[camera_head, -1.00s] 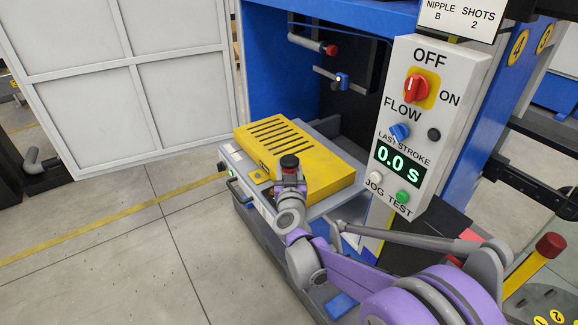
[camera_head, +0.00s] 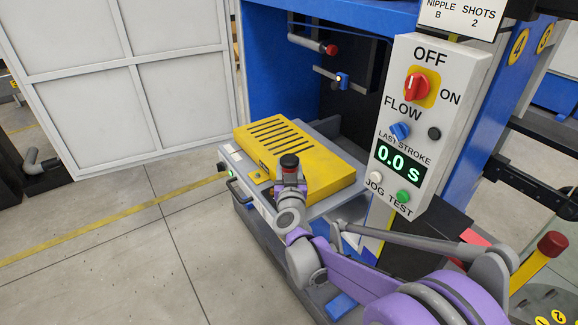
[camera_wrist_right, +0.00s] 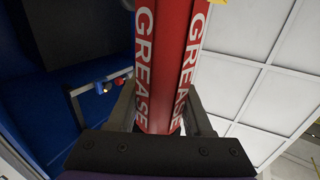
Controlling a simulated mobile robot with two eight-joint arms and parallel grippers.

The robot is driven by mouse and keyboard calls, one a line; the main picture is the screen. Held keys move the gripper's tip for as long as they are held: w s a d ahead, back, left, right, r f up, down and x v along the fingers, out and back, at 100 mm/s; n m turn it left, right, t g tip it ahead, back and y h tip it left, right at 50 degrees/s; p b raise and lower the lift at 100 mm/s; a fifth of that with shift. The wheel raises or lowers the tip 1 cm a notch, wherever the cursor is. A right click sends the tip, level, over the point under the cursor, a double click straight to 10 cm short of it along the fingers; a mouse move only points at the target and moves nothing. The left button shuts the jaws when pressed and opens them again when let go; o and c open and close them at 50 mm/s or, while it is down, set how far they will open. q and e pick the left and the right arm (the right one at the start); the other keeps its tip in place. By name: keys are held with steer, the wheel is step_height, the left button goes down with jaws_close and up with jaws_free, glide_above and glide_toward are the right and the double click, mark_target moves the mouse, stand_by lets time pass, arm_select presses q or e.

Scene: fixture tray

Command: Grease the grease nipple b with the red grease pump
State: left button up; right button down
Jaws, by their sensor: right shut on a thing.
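The red grease pump (camera_wrist_right: 158,60), with white GREASE lettering, stands between the fingers of my right gripper (camera_wrist_right: 160,108) in the right wrist view. The gripper is shut on it. In the head view the right gripper (camera_head: 289,186) is over the front of the yellow slotted block, with a dark red-and-black end (camera_head: 289,162) showing above it. Inside the blue machine, a red-tipped fitting (camera_head: 331,49) and a fitting with a small blue-and-yellow end (camera_head: 341,81) stick out on grey arms. I cannot tell which is nipple b. My left gripper is not in view.
A yellow slotted block (camera_head: 320,165) lies on a grey tray (camera_head: 330,206). A control box (camera_head: 437,120) reads 0.0 s; the sign (camera_head: 461,14) above says nipple B, shots 2. A white panel door (camera_head: 120,80) stands at left.

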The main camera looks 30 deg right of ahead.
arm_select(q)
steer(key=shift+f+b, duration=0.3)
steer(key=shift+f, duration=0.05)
arm_select(e)
steer(key=shift+f, duration=0.3)
steer(key=shift+r, duration=0.3)
stand_by(0.6)
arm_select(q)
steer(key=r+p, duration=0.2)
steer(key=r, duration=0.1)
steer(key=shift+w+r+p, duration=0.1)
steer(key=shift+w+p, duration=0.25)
arm_select(e)
step_height(320, 180, up, 6)
